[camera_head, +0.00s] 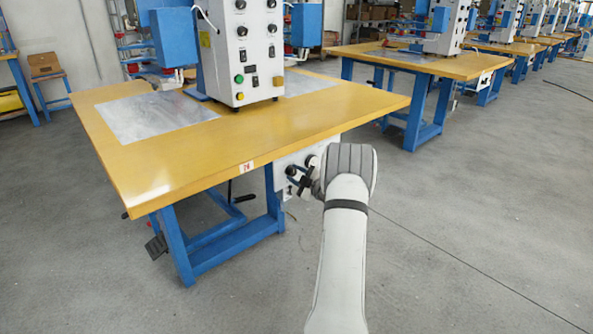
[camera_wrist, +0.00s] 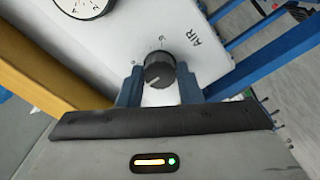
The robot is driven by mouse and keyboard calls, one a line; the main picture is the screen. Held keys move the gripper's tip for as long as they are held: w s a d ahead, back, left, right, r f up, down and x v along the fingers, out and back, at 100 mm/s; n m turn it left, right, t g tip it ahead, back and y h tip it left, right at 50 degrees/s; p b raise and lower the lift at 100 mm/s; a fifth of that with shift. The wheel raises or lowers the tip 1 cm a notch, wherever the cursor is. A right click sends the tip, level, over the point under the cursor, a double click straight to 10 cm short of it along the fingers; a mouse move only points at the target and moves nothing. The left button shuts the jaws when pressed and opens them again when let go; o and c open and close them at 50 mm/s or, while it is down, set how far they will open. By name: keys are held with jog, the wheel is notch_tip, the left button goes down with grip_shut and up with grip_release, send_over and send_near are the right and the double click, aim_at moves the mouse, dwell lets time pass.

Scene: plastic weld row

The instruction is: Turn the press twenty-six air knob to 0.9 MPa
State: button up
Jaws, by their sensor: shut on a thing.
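The air knob (camera_wrist: 160,69) is black and ribbed, on a white panel marked AIR (camera_wrist: 194,42). My gripper (camera_wrist: 160,86) has its two blue fingers on either side of the knob and is shut on it. A pale line on the knob's face points to the lower left in the picture. In the head view my gripper (camera_head: 299,180) is at the white panel (camera_head: 282,160) under the table's right front edge. A round gauge (camera_wrist: 84,6) is cut off at the top of the wrist view; its reading cannot be told.
The yellow table (camera_head: 190,155) on blue legs carries the white press box (camera_head: 240,55) with its buttons. A small label (camera_head: 246,167) on the table edge is too blurred to read. Clear grey floor lies to the right; other press tables (camera_head: 430,65) stand beyond.

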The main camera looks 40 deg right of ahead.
jog(key=m+p, duration=0.4)
jog(key=m, duration=0.3)
jog(key=shift+r, duration=0.15)
jog(key=m+p, duration=0.3)
jog(key=m, duration=0.3)
jog(key=shift+m+p, duration=0.4)
jog(key=m+p, duration=0.2)
jog(key=m, duration=0.4)
jog(key=shift+p, duration=0.4)
jog(key=m+p, duration=0.1)
jog(key=m, duration=0.2)
jog(key=m+p, duration=0.1)
jog(key=m, duration=0.2)
jog(key=shift+f+m, duration=0.2)
jog(key=shift+m, duration=0.2)
jog(key=o, duration=1)
jog(key=shift+c, duration=0.2)
jog(key=shift+s, duration=0.1)
